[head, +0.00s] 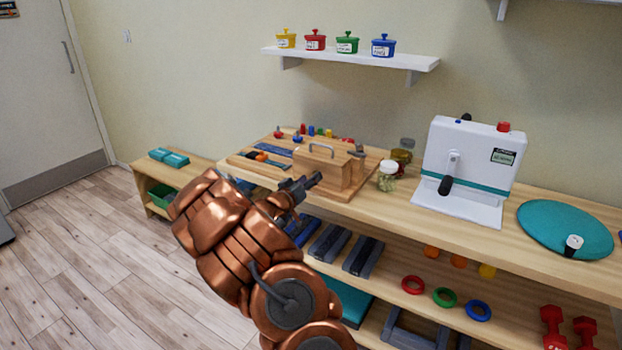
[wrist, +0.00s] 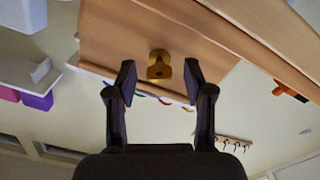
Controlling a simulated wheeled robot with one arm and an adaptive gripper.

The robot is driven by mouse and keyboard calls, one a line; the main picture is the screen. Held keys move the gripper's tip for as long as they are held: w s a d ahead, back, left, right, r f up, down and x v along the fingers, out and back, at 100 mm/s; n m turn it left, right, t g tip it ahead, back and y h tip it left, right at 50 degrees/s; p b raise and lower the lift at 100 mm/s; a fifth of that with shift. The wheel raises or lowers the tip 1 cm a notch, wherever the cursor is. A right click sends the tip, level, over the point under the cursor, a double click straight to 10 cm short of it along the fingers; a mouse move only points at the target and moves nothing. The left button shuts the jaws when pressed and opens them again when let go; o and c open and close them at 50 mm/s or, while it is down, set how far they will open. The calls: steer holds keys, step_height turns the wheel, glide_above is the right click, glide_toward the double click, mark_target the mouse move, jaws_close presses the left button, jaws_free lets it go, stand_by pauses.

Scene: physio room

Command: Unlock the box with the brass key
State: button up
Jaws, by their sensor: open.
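The wooden box (head: 318,172) with a grey handle on top stands on a wooden board on the bench. My gripper (head: 306,185) is close to its front side in the head view. In the wrist view, a brass piece (wrist: 159,66), which looks like the brass key, stands out from the box's wooden face (wrist: 112,40). My open gripper (wrist: 160,83) has one finger on each side of the brass piece, with gaps on both sides. I cannot tell how deep the piece sits in the box. It is hidden in the head view.
Jars (head: 388,175) stand right of the box, then a white device (head: 466,165) and a teal cushion (head: 565,230). Small coloured pieces lie behind and left of the box. A wall shelf (head: 350,57) holds several coloured pots. Open floor (head: 90,250) is at the left.

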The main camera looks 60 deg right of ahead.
steer(key=shift+d, duration=0.55)
steer(key=shift+c, duration=0.4)
jaws_close()
